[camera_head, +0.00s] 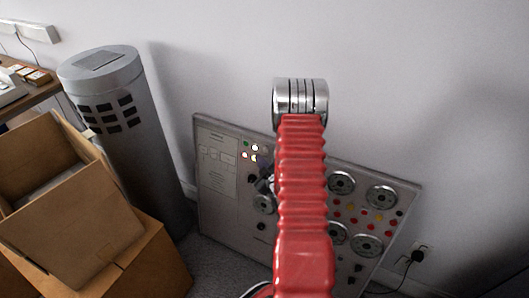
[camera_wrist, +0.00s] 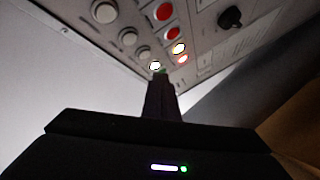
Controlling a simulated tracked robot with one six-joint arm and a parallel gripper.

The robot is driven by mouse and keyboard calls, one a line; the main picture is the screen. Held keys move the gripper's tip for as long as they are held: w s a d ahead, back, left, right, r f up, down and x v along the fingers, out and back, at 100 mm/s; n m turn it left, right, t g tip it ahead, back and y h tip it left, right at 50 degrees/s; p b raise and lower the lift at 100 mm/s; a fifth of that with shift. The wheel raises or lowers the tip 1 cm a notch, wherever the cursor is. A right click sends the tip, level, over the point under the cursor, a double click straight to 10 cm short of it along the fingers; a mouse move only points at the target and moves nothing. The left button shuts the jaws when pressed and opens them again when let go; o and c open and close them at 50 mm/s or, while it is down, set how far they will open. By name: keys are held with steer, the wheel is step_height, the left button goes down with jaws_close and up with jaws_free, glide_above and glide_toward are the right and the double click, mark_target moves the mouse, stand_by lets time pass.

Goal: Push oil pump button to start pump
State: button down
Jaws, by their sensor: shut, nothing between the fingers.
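The grey control panel (camera_head: 219,220) leans against the wall in the head view, and its underside-like tilted face fills the top of the wrist view (camera_wrist: 215,45). Small buttons (camera_head: 246,144) sit at its upper left. In the wrist view I see a row of pale round buttons (camera_wrist: 128,37) and red buttons (camera_wrist: 172,34), with several lit ones. Button labels are unreadable. My red arm hides the panel's middle.
A grey cylinder (camera_head: 125,130) stands left of the panel. Round dials (camera_head: 381,197) are on the panel's right. A black plug (camera_head: 417,256) sits in a wall socket.

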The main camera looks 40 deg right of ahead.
steer(key=shift+w+d+f, duration=0.15)
steer(key=shift+w+d, duration=0.05)
steer(key=shift+d, duration=0.35)
steer(key=shift+w+d+f, duration=0.1)
steer(key=shift+w+d, duration=0.1)
steer(key=shift+d, duration=0.35)
steer(key=shift+d, duration=0.1)
stand_by(1.2)
steer(key=shift+w+d, duration=0.15)
steer(key=shift+d, duration=0.15)
steer(key=shift+w+d, duration=0.15)
steer(key=shift+d, duration=0.2)
stand_by(0.9)
steer(key=shift+s+a+r, duration=0.1)
steer(key=shift+s+a, duration=0.2)
steer(key=shift+a, duration=0.5)
steer(key=shift+s+a+r, duration=0.15)
steer(key=shift+s+a, duration=0.1)
steer(key=shift+a, duration=0.5)
steer(key=shift+s+a+r, duration=0.2)
steer(key=shift+s+a, duration=0.1)
steer(key=shift+a, duration=0.5)
steer(key=shift+s+a+r, duration=0.15)
steer(key=shift+s+a, duration=0.1)
steer(key=shift+a, duration=0.5)
steer(key=shift+f, duration=0.1)
